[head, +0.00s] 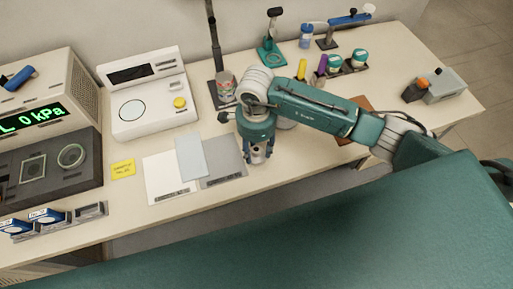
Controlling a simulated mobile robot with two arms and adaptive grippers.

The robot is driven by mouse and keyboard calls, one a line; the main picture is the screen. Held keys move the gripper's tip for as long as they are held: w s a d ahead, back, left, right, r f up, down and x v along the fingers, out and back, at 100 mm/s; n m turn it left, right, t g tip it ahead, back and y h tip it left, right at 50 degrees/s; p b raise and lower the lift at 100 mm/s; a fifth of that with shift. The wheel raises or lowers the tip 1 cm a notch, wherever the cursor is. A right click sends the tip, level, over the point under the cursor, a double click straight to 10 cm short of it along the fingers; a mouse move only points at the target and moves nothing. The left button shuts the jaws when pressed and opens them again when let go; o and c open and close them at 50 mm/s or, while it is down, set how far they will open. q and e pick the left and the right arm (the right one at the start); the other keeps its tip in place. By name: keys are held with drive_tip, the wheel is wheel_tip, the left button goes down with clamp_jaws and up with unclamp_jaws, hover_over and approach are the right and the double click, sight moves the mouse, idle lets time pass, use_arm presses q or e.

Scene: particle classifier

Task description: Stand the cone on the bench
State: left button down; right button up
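My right gripper (258,157) points down over the front part of the bench (140,222), at the right edge of the dark grey sheet. Its fingers are small here, and a pale grey shape shows between them. I cannot tell whether that shape is the cone or part of the gripper, nor whether it touches the bench. No cone can be made out clearly elsewhere. A pale round thing (287,123) is mostly hidden behind my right arm. My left gripper is not in view.
White, light blue and grey sheets (165,181) lie left of the gripper. A white balance (152,113) and a pressure unit (45,118) stand further left. Bottles and jars (335,63) stand at the back right. A grey box (446,87) is at the right end.

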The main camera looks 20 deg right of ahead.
sight(256, 148)
drive_tip(key=shift+r, duration=0.3)
wheel_tip(256, 148, up, 12)
drive_tip(key=b, duration=0.3)
drive_tip(key=shift+f, duration=0.15)
